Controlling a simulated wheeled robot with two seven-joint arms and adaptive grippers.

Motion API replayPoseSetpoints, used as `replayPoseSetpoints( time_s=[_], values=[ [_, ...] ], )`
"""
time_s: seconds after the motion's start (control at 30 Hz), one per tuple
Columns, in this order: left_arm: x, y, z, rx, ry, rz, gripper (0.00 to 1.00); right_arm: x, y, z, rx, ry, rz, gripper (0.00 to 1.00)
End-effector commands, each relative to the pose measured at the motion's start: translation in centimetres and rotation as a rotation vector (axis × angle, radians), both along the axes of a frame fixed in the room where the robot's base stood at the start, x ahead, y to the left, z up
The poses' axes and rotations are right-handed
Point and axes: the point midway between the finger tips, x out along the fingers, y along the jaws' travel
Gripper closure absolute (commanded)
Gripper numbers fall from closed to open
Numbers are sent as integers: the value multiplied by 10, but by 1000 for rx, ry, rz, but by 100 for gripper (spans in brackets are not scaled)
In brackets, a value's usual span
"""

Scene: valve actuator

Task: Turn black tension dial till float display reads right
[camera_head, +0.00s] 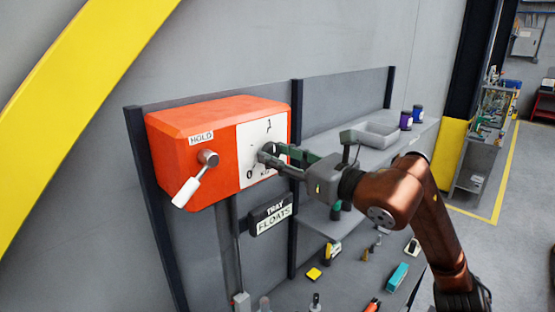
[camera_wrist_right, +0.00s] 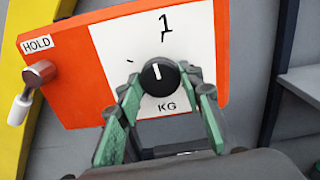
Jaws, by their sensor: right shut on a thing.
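An orange box (camera_head: 180,133) is mounted on the grey panel, with a white dial face marked 1, 0 and KG. The black dial (camera_wrist_right: 158,74) sits on this face, and its white pointer line points nearly straight up, a little left of the 1 in the wrist view. My right gripper (camera_head: 268,158) is at the dial, its green fingers shut on the dial's sides. The float display (camera_head: 270,214) below the box reads TRAY FLOATS. A HOLD lever (camera_head: 190,188) with a white handle hangs down to the left. My left gripper is in neither view.
A grey shelf with a shallow tray (camera_head: 370,134) and two dark jars (camera_head: 406,120) is to the right. Several small tools lie below, including a yellow block (camera_head: 314,273) and a teal box (camera_head: 398,277). Dark posts flank the panel.

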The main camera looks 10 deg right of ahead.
Motion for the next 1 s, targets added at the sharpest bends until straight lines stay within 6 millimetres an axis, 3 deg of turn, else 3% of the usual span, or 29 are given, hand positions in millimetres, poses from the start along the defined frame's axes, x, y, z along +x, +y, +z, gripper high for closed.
replayPoseSetpoints(
  time_s=[0.1,0.13,0.37,0.77,1.0],
  values=[
    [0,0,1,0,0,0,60,0,0,0,1,1,0,90],
    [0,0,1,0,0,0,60,0,0,0,1,1,0,64],
    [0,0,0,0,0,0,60,0,0,0,2,1,0,48],
    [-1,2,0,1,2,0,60,-7,-5,0,2,1,-1,48],
    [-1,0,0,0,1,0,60,-43,-30,0,-1,0,-5,48]
  ],
)
